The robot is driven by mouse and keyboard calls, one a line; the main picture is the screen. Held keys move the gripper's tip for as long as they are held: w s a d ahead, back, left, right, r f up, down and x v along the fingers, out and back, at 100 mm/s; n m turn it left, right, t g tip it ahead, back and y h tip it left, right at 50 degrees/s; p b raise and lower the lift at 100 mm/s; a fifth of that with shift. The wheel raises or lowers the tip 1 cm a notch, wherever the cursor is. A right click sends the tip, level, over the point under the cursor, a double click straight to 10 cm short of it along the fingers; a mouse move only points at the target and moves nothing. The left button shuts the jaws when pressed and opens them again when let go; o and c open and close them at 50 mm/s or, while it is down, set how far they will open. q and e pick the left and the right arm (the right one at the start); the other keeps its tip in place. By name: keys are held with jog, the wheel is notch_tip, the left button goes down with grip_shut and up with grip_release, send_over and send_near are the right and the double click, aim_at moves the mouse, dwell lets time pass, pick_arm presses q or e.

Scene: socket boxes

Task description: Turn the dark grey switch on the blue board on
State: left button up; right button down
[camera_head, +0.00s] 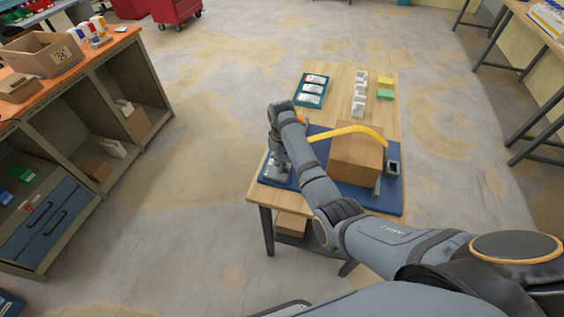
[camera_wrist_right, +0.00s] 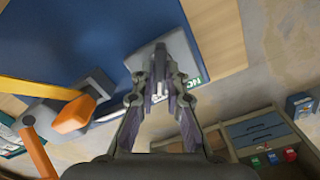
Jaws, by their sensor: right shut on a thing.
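The blue board (camera_head: 386,204) lies on the wooden table; it also fills the upper part of the right wrist view (camera_wrist_right: 75,35). My right gripper (camera_head: 279,168) reaches down over the board's left end. In the right wrist view, its fingers (camera_wrist_right: 160,82) close around the dark grey switch (camera_wrist_right: 145,62). A green label (camera_wrist_right: 195,84) reading "ON", or part of it, shows beside the fingertips. The fingers partly hide the switch, so its exact angle is unclear. My left gripper is not in view.
A wooden box (camera_head: 355,160) stands on the board beside my right arm, with a yellow cable (camera_head: 345,131) arching behind it. A grey socket box (camera_head: 393,167) stands right of it. A tray (camera_head: 313,90) of white parts and yellow and green blocks (camera_head: 385,88) lie farther back.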

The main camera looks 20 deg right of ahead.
jog(key=shift+r+n+p, duration=0.25)
jog(key=shift+n+p, duration=0.35)
jog(key=shift+p, duration=0.4)
jog(key=n+p, duration=0.2)
jog(key=shift+r+p, duration=0.1)
jog(key=shift+p, duration=0.3)
jog(key=n+p, duration=0.2)
jog(key=n, duration=0.1)
jog(key=n+p, duration=0.1)
jog(key=n, duration=0.1)
jog(key=shift+n+p, duration=0.3)
jog(key=shift+f+n+p, duration=0.25)
jog(key=shift+n+p, duration=0.4)
jog(key=shift+n, duration=0.85)
jog(key=c, duration=1.4)
grip_release()
